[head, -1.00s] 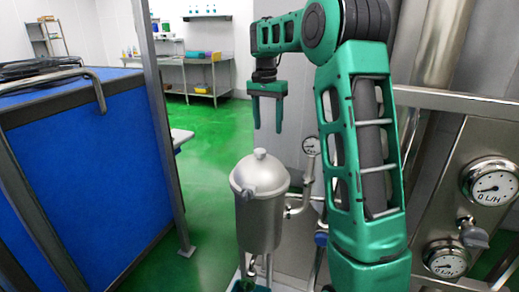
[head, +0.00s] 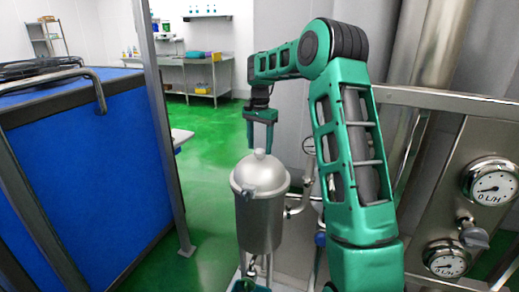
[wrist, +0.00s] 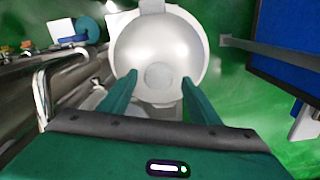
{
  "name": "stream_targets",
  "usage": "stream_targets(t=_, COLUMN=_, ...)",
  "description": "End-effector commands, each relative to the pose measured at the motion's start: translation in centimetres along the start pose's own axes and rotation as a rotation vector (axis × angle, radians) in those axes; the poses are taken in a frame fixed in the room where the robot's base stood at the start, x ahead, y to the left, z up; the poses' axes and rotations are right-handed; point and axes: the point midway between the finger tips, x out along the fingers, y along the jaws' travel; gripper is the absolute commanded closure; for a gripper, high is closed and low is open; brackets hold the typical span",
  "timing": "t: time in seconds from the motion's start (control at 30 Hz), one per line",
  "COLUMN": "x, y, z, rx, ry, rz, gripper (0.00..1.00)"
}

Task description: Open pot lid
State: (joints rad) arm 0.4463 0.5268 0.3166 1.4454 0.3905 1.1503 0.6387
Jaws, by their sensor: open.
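The metal pot (head: 260,225) stands upright near the middle of the head view, with its domed lid (head: 262,177) closed on top. A small round knob (head: 259,154) sits at the lid's centre. My gripper (head: 261,148) points down just above the lid, open. In the wrist view the lid (wrist: 160,42) fills the top centre, and the knob (wrist: 158,76) shows between the fingertips of my gripper (wrist: 160,79). I cannot tell whether the fingers touch the knob.
A blue panelled unit (head: 95,165) with a metal post (head: 165,130) stands to the left. Pipes and a gauge (head: 308,145) are right of the pot. A steel panel with dials (head: 492,188) is at far right. Green floor (head: 200,150) is open behind the pot.

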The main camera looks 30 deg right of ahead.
Motion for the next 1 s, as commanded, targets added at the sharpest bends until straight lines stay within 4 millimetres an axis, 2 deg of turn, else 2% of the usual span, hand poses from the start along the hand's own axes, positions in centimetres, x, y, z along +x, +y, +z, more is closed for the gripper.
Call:
stream_targets(t=0.17, x=1.3, y=0.0, z=0.0, rx=-0.001, ry=-0.001, rz=0.0, gripper=0.44)
stream_targets(t=0.47, x=1.4, y=0.0, z=0.0, rx=-0.001, ry=0.0, rz=0.0, gripper=0.44)
stream_targets(t=0.57, x=1.4, y=0.0, z=0.0, rx=-0.001, ry=0.0, rz=0.0, gripper=0.65)
stream_targets(t=0.7, x=1.4, y=0.0, z=0.0, rx=-0.002, ry=0.001, rz=-0.001, gripper=0.98)
stream_targets(t=0.73, x=1.4, y=0.3, z=-1.0, rx=0.001, ry=0.001, rz=-0.002, gripper=1.0)
stream_targets(t=1.0, x=0.9, y=-0.4, z=-0.1, rx=-0.007, ry=-0.027, rz=0.003, gripper=1.0)
